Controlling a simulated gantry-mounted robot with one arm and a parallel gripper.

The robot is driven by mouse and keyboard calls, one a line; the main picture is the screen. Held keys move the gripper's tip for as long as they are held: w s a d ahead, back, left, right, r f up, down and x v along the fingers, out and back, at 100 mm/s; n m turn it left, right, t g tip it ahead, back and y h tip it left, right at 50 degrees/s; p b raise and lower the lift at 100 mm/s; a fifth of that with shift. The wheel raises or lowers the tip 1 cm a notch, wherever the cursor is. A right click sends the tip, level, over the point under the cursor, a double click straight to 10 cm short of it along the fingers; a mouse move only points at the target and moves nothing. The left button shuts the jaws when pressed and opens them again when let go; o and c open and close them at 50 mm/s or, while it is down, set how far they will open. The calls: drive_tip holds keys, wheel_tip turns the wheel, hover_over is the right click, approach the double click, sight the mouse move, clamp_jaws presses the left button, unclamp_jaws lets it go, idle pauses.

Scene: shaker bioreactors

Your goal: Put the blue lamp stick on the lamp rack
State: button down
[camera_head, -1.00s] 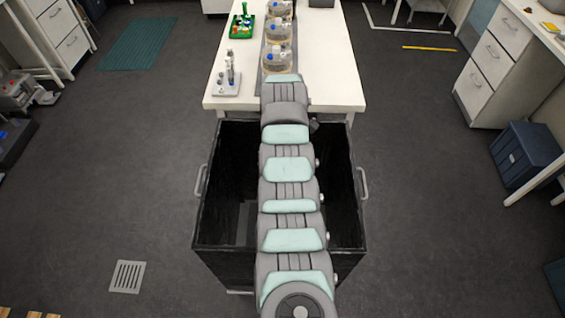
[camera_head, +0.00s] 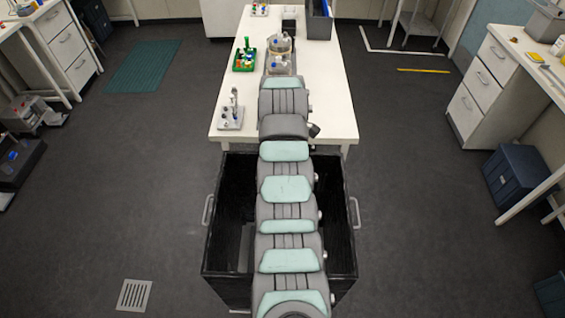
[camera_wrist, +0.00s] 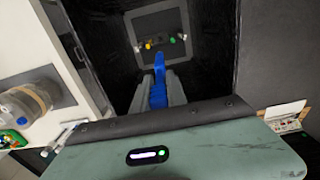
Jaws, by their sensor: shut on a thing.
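The blue lamp stick (camera_wrist: 158,84) is between the two grey fingers of my gripper (camera_wrist: 161,92) in the wrist view, and the gripper is shut on it. Its far end points toward a dark square panel with a grey frame (camera_wrist: 184,12). A row of small coloured pieces, white, yellow and green among them, crosses this panel; it looks like the lamp rack, but I cannot be sure. The stick appears apart from the row. In the head view, my arm hides the gripper and the stick.
Dark walls (camera_wrist: 222,60) surround the panel. The head view shows an open black box (camera_head: 345,220) below a white table (camera_head: 325,100). Flasks (camera_head: 281,64), a green rack (camera_head: 244,60), a small tray (camera_head: 230,117) and a grey bin (camera_head: 319,20) stand on the table.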

drive_tip(key=shift+f+b, duration=2.05)
drive_tip(key=shift+f, duration=4.5)
drive_tip(key=shift+f+b, duration=2.4)
drive_tip(key=shift+f, duration=1.65)
wheel_tip(320, 180, down, 28)
drive_tip(key=b, duration=2.6)
drive_tip(key=shift+f, duration=0.2)
